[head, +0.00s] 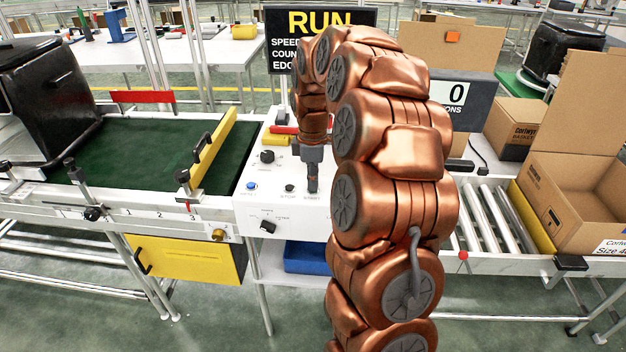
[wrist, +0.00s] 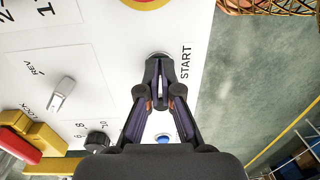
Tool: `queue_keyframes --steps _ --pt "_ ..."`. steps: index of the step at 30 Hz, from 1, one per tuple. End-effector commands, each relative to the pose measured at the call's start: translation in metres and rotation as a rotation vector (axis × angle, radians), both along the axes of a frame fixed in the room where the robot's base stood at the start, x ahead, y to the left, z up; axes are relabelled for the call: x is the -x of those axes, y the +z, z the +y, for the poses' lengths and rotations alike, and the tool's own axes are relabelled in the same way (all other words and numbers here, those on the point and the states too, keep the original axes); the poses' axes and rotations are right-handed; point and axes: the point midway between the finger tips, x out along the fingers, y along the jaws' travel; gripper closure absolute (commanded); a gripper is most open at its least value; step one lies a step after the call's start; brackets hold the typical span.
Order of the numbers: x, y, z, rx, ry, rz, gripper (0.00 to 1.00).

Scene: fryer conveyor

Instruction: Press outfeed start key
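The start key shows in the wrist view as a grey-rimmed round key (wrist: 158,54) beside the printed word START, mostly hidden by my fingertips. It is on the white control panel (head: 245,210). My gripper (head: 312,188) points down at the panel over the START label in the head view. In the wrist view my gripper (wrist: 162,75) has its fingertips together over the key, with nothing seen between them. I cannot tell whether the tips touch the key. A blue button (head: 252,186) and a black stop button (head: 290,188) sit to the left.
A black knob (head: 267,156) and a lower selector (head: 267,226) are on the panel. A red-and-yellow lock part (wrist: 30,135) and a REV switch (wrist: 62,92) show too. A green belt (head: 150,145) lies left, rollers (head: 490,215) and an open carton (head: 575,185) right. The screen (head: 300,22) reads RUN.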

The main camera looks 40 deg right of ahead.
Motion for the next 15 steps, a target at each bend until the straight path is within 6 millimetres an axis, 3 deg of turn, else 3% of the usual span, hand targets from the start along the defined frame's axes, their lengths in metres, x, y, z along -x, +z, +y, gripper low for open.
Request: queue_keyframes --steps 5,15 --pt "-0.003 0.04 -0.001 0.009 0.001 -0.021 1.0" --pt "-0.007 0.091 -0.003 0.013 -0.001 -0.029 1.0"
